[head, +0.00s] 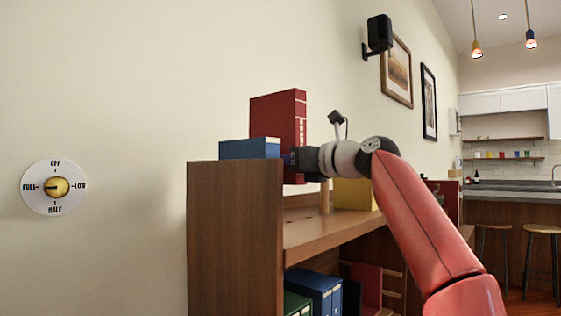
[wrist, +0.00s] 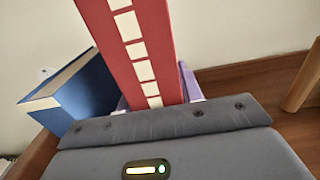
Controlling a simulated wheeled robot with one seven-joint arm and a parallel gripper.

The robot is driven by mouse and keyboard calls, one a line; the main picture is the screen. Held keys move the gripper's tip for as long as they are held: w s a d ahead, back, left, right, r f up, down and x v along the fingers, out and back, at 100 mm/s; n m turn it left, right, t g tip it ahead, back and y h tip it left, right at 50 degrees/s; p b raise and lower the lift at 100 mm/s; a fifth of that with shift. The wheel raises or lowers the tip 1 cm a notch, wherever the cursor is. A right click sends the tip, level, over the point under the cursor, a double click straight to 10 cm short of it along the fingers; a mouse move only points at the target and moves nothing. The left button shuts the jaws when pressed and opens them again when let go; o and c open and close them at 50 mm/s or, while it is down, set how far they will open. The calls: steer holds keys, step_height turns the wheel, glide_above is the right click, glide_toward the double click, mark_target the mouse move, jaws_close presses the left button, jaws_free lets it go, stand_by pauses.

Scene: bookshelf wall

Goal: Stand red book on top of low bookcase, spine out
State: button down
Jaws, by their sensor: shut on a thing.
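The red book (head: 276,118) is upright over the left end of the low bookcase (head: 235,235). Its spine, with pale panels, faces right toward my gripper in the head view, and it fills the upper middle of the wrist view (wrist: 140,55). My gripper (head: 291,161) is shut on the book's lower part; purple fingers show on both sides of the spine in the wrist view (wrist: 157,88). The book looks slightly tilted in the wrist view. I cannot tell whether its bottom touches the bookcase.
A blue book (head: 248,149) is just left of the red book, also in the wrist view (wrist: 75,95). A yellow box (head: 354,194) stands farther right on the bookcase. A round dial (head: 54,187) is on the wall.

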steer(key=shift+s+d+r, duration=0.1)
step_height(320, 180, down, 10)
steer(key=b, duration=0.9)
steer(key=shift+r, duration=0.25)
